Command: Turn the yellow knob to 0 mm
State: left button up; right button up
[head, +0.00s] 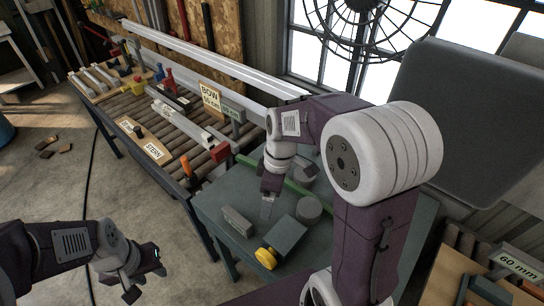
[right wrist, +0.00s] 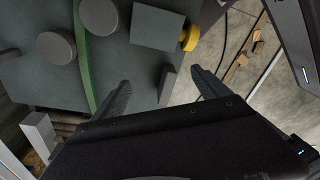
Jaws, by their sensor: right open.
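The yellow knob (head: 266,258) sits on the end of a dark grey block (head: 285,237) on the grey-green bench top. In the right wrist view the knob (right wrist: 190,36) shows at the upper right, on the side of its block (right wrist: 156,27). My right gripper (head: 267,208) is above the bench, behind the knob and its block in the head view. Its fingers (right wrist: 160,92) are spread and empty, apart from the knob. My left gripper (head: 138,286) hangs over the floor at the lower left, far from the knob; its finger gap is unclear.
A loose grey block (head: 237,222) lies left of the knob's block. Grey round discs (head: 309,208) and a green strip (head: 297,187) lie behind it. A roller table (head: 190,137) with labelled boards stands farther back. A "60 mm" sign (head: 518,266) is at right.

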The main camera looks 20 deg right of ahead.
jog(key=w+d+r+n+y, duration=0.1)
jog(key=w+d+r+n, duration=0.2)
jog(key=w, duration=0.5)
jog(key=shift+w+d+r+n+p, duration=0.35)
jog(key=shift+r+n, duration=0.25)
jog(key=shift+r, duration=0.3)
jog(key=shift+a, duration=0.1)
